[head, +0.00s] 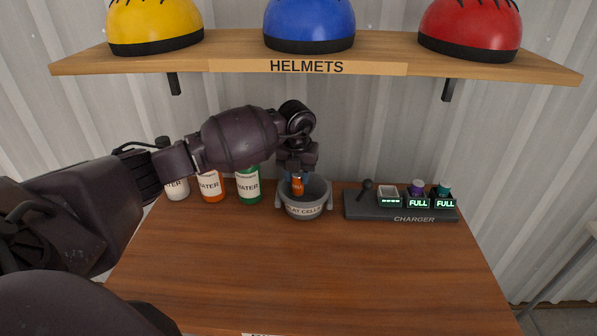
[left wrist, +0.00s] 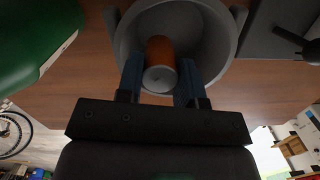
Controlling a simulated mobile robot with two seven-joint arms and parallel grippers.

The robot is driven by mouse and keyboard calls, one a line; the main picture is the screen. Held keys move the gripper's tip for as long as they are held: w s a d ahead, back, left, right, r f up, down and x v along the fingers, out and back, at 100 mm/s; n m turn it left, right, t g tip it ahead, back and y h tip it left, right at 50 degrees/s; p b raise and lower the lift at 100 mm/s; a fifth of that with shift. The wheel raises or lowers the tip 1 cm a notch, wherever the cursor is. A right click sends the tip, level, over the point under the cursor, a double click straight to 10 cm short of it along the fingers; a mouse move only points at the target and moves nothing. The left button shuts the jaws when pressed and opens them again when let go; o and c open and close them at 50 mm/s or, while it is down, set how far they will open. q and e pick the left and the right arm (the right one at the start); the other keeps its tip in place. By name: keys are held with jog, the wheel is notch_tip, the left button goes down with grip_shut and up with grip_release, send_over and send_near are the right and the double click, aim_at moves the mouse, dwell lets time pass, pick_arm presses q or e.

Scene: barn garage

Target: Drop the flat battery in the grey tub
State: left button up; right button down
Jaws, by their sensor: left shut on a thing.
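The flat battery (head: 297,184) is a small orange cylinder with a grey end. My left gripper (head: 297,176) is shut on it and holds it over the mouth of the grey tub (head: 304,211), labelled "FLAT CELLS". In the left wrist view the battery (left wrist: 160,62) sits between the two blue fingers of the left gripper (left wrist: 161,80), with the tub's round rim (left wrist: 226,62) around it. I cannot tell exactly how far its lower end reaches into the tub. My right gripper is not in view.
The charger (head: 370,212) stands right of the tub, with one slot showing dashes and two batteries marked "FULL". A green bottle (head: 248,188), an orange-labelled bottle (head: 210,188) and a white one (head: 177,188) stand left. A helmet shelf (head: 220,52) hangs above. The front tabletop is clear.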

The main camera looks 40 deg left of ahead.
aim_at(297, 175)
pick_arm(q)
jog(key=shift+r, duration=0.1)
jog(key=o, duration=1.1)
jog(key=shift+c, duration=0.2)
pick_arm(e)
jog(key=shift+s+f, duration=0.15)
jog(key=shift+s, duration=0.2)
pick_arm(q)
jog(key=r, duration=0.6)
jog(key=shift+s+d, duration=0.1)
jog(key=shift+s, duration=0.2)
jog(key=shift+s+r, duration=0.1)
jog(key=shift+r, duration=0.65)
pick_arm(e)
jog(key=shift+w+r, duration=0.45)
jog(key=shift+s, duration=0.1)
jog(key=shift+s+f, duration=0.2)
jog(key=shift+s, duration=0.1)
